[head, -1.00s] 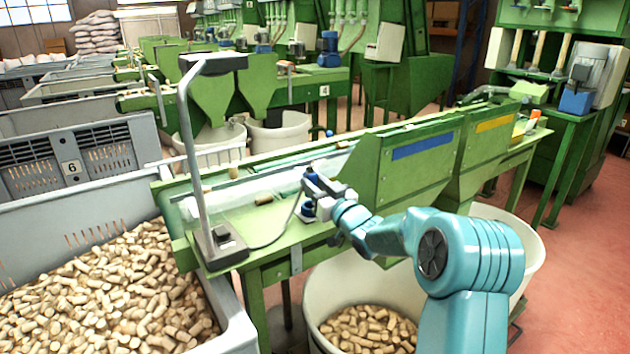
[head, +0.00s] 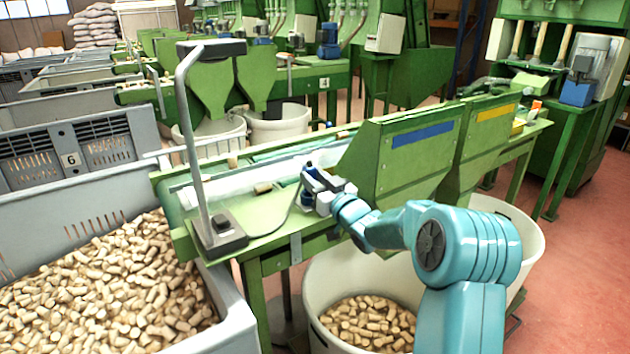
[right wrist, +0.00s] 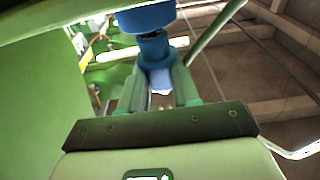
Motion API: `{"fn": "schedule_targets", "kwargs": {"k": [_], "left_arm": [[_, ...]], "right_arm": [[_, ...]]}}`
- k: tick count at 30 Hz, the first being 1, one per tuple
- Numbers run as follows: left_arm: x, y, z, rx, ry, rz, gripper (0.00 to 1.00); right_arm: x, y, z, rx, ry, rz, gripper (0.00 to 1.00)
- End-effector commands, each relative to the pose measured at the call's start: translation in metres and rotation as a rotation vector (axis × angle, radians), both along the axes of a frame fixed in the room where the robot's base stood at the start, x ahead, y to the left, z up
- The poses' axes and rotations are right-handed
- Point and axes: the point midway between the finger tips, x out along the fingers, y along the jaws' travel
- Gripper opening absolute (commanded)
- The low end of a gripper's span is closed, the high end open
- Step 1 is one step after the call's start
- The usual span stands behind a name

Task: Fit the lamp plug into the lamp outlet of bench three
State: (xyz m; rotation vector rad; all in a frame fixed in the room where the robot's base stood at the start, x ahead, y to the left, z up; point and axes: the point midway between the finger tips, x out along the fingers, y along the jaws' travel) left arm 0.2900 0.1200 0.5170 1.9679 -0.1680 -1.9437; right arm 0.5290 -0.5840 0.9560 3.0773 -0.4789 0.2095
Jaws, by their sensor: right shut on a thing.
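My right gripper (head: 311,181) is at the front edge of the green bench (head: 277,241), left of the blue-labelled hopper. It is shut on the blue lamp plug (right wrist: 158,78), which shows between its fingers in the right wrist view. A wider blue cylinder (right wrist: 146,18), likely the outlet, lies in line beyond a dark ring. I cannot tell whether the plug is seated in it. A blue piece (head: 307,200) shows beside the gripper in the head view. A dark cord runs from the lamp base (head: 219,236) toward the gripper. My left gripper is not in view.
The lamp post (head: 187,130) rises at the bench's left end. A large grey crate (head: 75,202) of corks stands at left. A white bin (head: 315,335) with corks stands below my right arm. Green hoppers (head: 420,150) are close on the right.

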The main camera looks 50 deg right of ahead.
Motion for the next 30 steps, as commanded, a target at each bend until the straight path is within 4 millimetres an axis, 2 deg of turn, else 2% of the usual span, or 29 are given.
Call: {"fn": "schedule_targets", "kwargs": {"k": [30], "left_arm": [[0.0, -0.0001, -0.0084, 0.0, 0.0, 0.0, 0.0]], "right_arm": [[-0.0007, 0.0002, 0.0004, -0.001, -0.001, 0.0, 0.0]]}}
